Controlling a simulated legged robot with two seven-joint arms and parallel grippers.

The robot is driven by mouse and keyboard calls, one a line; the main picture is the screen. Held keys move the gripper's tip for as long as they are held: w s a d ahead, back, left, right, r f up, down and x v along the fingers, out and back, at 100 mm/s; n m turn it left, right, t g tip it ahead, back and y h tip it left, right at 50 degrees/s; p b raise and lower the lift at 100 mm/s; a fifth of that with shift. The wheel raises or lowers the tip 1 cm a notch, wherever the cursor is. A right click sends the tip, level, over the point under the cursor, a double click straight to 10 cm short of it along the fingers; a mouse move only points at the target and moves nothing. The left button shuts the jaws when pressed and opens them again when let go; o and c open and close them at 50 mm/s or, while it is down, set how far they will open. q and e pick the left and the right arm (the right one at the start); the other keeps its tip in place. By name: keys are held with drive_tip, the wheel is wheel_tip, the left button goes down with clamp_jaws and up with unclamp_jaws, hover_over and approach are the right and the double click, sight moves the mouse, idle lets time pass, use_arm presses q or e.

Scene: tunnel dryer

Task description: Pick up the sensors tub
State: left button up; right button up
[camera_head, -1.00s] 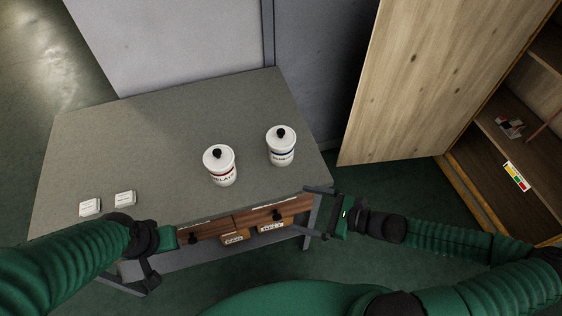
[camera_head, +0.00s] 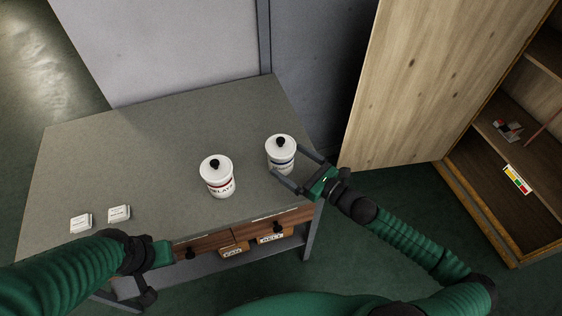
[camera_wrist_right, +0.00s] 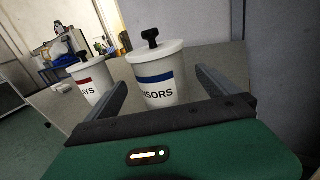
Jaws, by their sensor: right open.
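The sensors tub (camera_head: 281,152) is a white lidded tub with a black knob and a blue band, upright near the right end of the grey table. In the right wrist view the sensors tub (camera_wrist_right: 159,80) shows the letters "NSORS" and stands between the finger tips. My right gripper (camera_head: 287,163) is open, its fingers reaching to either side of the tub; I cannot tell if they touch it. It also shows in the right wrist view (camera_wrist_right: 160,92). My left gripper (camera_head: 152,275) is low at the table's front edge, its jaws partly hidden by the arm.
A similar tub with a red band (camera_head: 217,180) stands to the left on the table (camera_head: 130,160); its label ends in "AYS" in the wrist view. Two small white boxes (camera_head: 119,213) lie at the left. Drawers (camera_head: 215,240) line the front. An open wooden cabinet (camera_head: 520,190) is at the right.

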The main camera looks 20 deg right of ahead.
sight(280, 153)
drive_tip(key=x, duration=0.4)
drive_tip(key=shift+w+a+r, duration=0.1)
drive_tip(key=shift+w+r, duration=0.1)
drive_tip(key=shift+w, duration=0.3)
drive_tip(key=shift+s, duration=0.1)
drive_tip(key=shift+c, duration=1.1)
drive_tip(key=c, duration=1.8)
